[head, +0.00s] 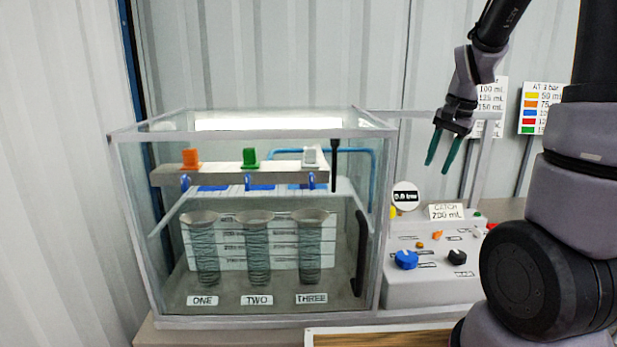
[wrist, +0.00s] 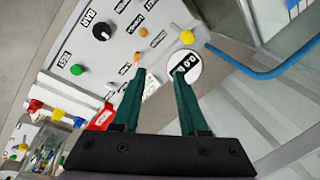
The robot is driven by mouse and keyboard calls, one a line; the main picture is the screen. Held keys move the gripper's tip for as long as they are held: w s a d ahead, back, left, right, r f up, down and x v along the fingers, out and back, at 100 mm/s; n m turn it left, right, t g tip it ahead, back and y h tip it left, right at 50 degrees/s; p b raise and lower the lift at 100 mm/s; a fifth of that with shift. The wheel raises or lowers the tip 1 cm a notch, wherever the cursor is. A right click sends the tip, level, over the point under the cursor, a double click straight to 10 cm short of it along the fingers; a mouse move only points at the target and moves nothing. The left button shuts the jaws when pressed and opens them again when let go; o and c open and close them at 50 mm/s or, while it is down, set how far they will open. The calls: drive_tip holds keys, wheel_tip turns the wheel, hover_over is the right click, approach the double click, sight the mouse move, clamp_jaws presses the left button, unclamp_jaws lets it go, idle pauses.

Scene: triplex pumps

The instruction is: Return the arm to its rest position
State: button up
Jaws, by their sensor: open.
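My gripper (head: 441,152) hangs from my arm above the control box, to the right of the glass tank. Its two green fingers are apart, with nothing between them. In the wrist view, my gripper (wrist: 158,72) points toward the control panel and the round white gauge (wrist: 186,68). The fingers appear clear of the panel. The upper part of my arm runs out of the top of the head view.
A glass tank (head: 130,215) holds three ribbed cylinders under orange, green and white valves. The control box (head: 425,292) has a blue knob (head: 406,260) and a black knob (head: 457,257). Label charts (head: 541,108) hang on the wall behind. A wooden-edged board (head: 380,338) lies in front.

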drive_tip(key=s+a+r+n+t, duration=0.2)
drive_tip(key=s+a+r, duration=0.2)
drive_tip(key=s+r, duration=0.2)
drive_tip(key=s+a+r+n+t, duration=0.2)
drive_tip(key=s+a+r+n, duration=0.1)
drive_tip(key=s+r, duration=0.4)
drive_tip(key=s+a, duration=0.1)
drive_tip(key=s, duration=0.2)
drive_tip(key=shift+t+y, duration=0.3)
drive_tip(key=shift+t, duration=0.1)
